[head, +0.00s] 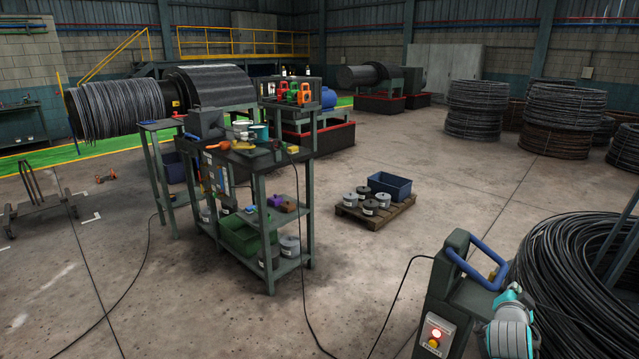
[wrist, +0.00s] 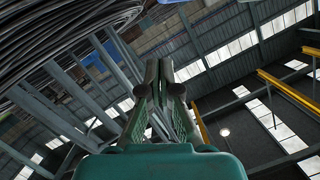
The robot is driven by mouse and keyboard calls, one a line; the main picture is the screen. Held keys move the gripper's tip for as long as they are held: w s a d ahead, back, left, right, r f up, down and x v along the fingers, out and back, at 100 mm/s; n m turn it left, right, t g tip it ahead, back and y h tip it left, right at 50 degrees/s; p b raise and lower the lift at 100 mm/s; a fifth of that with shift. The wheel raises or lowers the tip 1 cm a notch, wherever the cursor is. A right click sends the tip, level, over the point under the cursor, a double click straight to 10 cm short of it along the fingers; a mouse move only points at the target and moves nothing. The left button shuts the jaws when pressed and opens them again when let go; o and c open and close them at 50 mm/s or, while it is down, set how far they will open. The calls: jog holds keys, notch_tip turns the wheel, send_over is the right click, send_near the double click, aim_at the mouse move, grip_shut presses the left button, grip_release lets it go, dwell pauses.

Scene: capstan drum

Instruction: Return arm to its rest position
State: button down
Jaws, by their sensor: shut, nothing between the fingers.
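My gripper (wrist: 164,78) shows in the wrist view, with its two dark green fingers together and nothing held between them. It points up towards the roof, with beams and bright skylights behind it. In the head view, a teal and grey part of my arm (head: 509,328) shows at the lower right, beside the green post with a blue handle (head: 474,262). I cannot make out the fingers in the head view.
A large black wire coil (head: 575,270) stands close at the right, and coiled wire (wrist: 60,35) also fills the wrist view's upper left. A control box (head: 437,335) is at the lower right. A cluttered workbench (head: 285,170) stands left of centre. Open floor (head: 370,265) lies between.

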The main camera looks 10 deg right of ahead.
jog(key=s+a+f+n+t+y, duration=0.25)
jog(key=s+a+f+n, duration=0.4)
jog(key=a+f, duration=0.75)
jog(key=s+a+f+n+y, duration=0.2)
jog(key=s+a+f+y, duration=0.2)
jog(key=s+a, duration=0.9)
jog(key=s+a+r+n+t+y, duration=0.1)
jog(key=s+a+n, duration=0.1)
jog(key=s+a, duration=0.45)
jog(key=s+a+n+t+y, duration=0.1)
jog(key=s+a+n+y, duration=0.15)
jog(key=s, duration=0.75)
jog(key=s+a+r+n+y, duration=0.1)
jog(key=s+a+r, duration=0.3)
jog(key=s+r, duration=0.4)
jog(key=s+n, duration=0.1)
jog(key=s, duration=0.3)
jog(key=shift+s+r, duration=0.3)
jog(key=shift+s, duration=0.05)
